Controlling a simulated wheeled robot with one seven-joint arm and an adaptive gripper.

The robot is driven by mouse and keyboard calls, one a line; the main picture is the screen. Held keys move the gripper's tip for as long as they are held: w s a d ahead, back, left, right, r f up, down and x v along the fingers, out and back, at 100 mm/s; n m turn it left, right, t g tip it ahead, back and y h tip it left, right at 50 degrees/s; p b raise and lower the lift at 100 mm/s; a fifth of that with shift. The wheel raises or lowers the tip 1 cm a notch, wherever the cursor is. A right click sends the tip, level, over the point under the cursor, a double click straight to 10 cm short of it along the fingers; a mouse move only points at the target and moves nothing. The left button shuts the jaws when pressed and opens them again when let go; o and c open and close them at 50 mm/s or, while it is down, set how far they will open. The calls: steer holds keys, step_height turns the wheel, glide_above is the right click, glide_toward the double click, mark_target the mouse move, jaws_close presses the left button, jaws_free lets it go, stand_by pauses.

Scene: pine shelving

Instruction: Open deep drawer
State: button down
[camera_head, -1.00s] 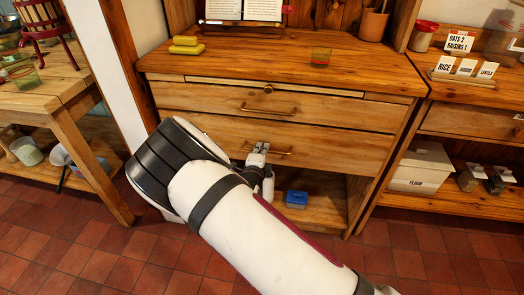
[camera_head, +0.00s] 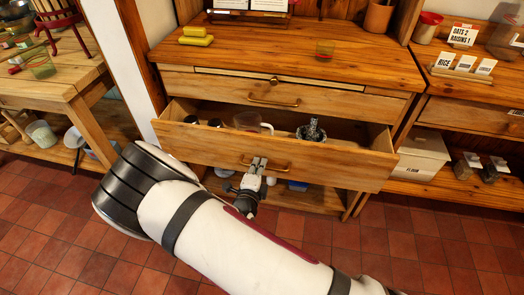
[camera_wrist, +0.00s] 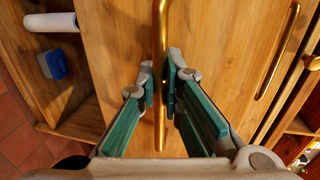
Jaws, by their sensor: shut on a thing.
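The deep drawer (camera_head: 350,165) is the lower, taller drawer of the pine cabinet, and it stands pulled out in the head view. Inside it are dark-topped jars (camera_head: 200,121), a clear glass vessel (camera_head: 247,121) and a dark patterned mortar-like item (camera_head: 311,132). Its brass handle (camera_head: 280,167) runs across the front. My gripper (camera_head: 257,163) is at the left part of this handle. In the wrist view the fingers of my gripper (camera_wrist: 160,82) are shut on the brass handle (camera_wrist: 160,30), one on each side.
The upper drawer, with its own brass handle (camera_head: 273,100), is closed. Below, a blue box (camera_head: 297,186) sits on the open shelf; it also shows in the wrist view (camera_wrist: 53,65). Tiled floor in front is free.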

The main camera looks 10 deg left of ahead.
steer(key=f+p+v, duration=0.3)
steer(key=v, duration=1.1)
steer(key=shift+s+p, duration=0.4)
steer(key=shift+s, duration=0.3)
steer(key=c, duration=1.7)
jaws_free()
steer(key=v, duration=0.7)
steer(key=shift+s, duration=0.3)
steer(key=shift+r, duration=0.2)
